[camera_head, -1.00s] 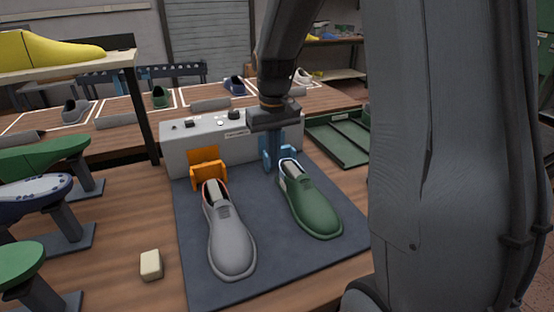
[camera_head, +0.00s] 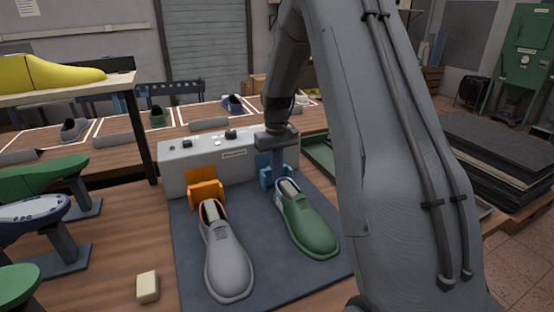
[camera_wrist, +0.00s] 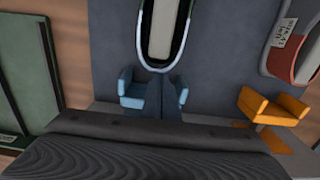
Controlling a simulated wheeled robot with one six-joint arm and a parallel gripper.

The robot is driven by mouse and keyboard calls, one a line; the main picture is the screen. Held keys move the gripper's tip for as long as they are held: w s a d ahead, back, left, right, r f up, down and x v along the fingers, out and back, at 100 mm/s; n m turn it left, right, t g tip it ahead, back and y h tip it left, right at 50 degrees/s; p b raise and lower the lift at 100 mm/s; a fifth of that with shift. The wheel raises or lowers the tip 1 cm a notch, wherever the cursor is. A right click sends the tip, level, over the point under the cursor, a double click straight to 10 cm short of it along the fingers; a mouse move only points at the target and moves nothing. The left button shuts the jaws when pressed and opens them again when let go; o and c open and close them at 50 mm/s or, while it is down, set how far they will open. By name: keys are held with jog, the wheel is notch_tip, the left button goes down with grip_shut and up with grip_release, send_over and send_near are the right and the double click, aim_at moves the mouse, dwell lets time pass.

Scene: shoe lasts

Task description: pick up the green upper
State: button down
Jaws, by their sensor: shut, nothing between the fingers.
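The green upper (camera_head: 307,228) is a green shoe with a pale collar and a grey last in its opening. It lies on the dark mat, toe toward the camera, heel close to the blue bracket (camera_head: 265,177). My gripper (camera_head: 278,178) points down at the bracket, just behind the heel, shut and empty. In the wrist view, the shut fingers (camera_wrist: 167,92) sit between the arms of the blue bracket (camera_wrist: 134,94). The pale-rimmed opening of the green upper (camera_wrist: 141,35) is just beyond them. Whether the fingers touch the bracket or heel I cannot tell.
A grey shoe (camera_head: 226,262) lies left on the mat (camera_head: 266,272), before an orange bracket (camera_head: 205,187). A grey control box (camera_head: 225,160) stands behind. A cream block (camera_head: 148,287) and shoe lasts on stands (camera_head: 37,214) are at left. A green tray (camera_head: 320,158) is behind at right.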

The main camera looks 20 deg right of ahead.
aim_at(279, 180)
jog(key=shift+f, duration=0.95)
jog(key=shift+s+r+p, duration=0.1)
jog(key=shift+s+p, duration=0.4)
jog(key=shift+s, duration=0.7)
